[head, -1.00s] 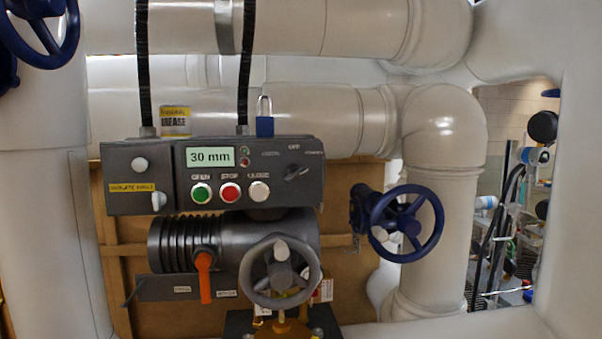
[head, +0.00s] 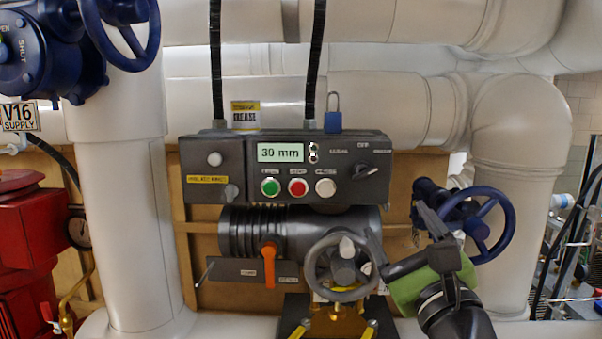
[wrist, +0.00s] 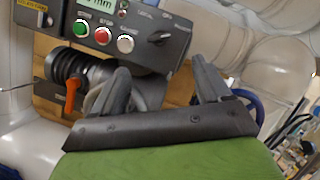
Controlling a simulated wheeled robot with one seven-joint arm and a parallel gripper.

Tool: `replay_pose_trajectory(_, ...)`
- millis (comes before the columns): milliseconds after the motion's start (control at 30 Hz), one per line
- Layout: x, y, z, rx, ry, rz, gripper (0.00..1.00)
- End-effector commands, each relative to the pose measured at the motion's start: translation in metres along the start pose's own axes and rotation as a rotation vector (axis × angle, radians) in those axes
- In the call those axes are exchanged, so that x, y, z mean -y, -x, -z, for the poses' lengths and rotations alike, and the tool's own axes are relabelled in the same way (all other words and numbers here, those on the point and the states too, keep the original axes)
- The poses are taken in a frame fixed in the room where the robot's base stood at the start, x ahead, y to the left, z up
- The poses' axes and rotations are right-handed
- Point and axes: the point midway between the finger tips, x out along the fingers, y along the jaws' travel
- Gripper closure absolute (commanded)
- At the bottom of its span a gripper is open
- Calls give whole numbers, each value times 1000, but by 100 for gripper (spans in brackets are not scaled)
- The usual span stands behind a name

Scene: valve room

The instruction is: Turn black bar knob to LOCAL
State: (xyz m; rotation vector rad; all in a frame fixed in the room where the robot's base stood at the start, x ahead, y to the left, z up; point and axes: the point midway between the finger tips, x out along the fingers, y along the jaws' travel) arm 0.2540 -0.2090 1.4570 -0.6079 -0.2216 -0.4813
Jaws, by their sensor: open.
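The black bar knob (head: 364,171) is at the right end of the dark control box, under the small printed marks, of which OFF is at the top and LOCAL (head: 339,151) at the left. Its bar looks tilted, with the right end higher; which mark it points to I cannot tell. The knob also shows in the wrist view (wrist: 159,37), beyond the fingers. My gripper (head: 402,240) is open and empty, below and right of the knob and apart from it, in front of the handwheels. In the wrist view its two fingers (wrist: 160,67) stand wide apart.
The control box (head: 215,142) carries green, red and white buttons and a 30 mm display. A blue padlock (head: 333,122) stands on top. Below are a grey handwheel (head: 342,288) and an orange lever (head: 269,265); a blue handwheel (head: 488,225) is at right.

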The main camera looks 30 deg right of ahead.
Motion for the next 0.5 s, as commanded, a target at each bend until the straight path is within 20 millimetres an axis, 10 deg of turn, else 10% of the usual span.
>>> replay_pose_trajectory(500, -1, -125, -3, 0, 2, -8, 23)
